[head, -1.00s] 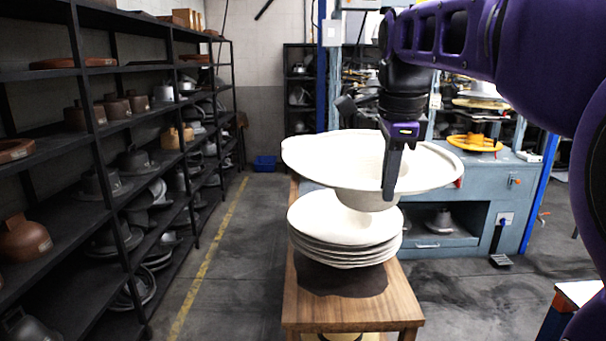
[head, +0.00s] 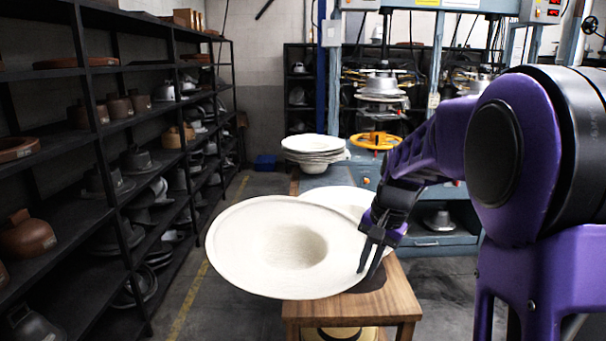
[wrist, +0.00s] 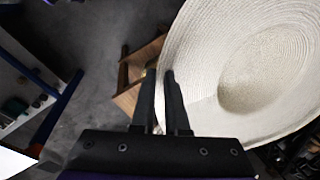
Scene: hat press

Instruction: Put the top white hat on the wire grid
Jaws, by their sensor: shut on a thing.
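A white hat (head: 245,225) with a wide brim and a sunken crown is held tilted, its hollow side facing the head camera. My gripper (head: 369,265) is shut on the right edge of its brim. In the wrist view, the two fingers (wrist: 159,90) pinch the rim, and the hat (wrist: 200,75) fills the upper right. Behind the held hat, another white hat (head: 350,199) shows over the wooden table; most of it is hidden. I cannot make out the wire grid in any view.
The wooden table (head: 388,300) stands below the held hat. Another stack of white hats (head: 313,146) is farther back. A black shelf (head: 85,195) with metal and brown moulds runs along the left. Blue press machinery (head: 440,238) stands behind. Floor is clear between shelf and table.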

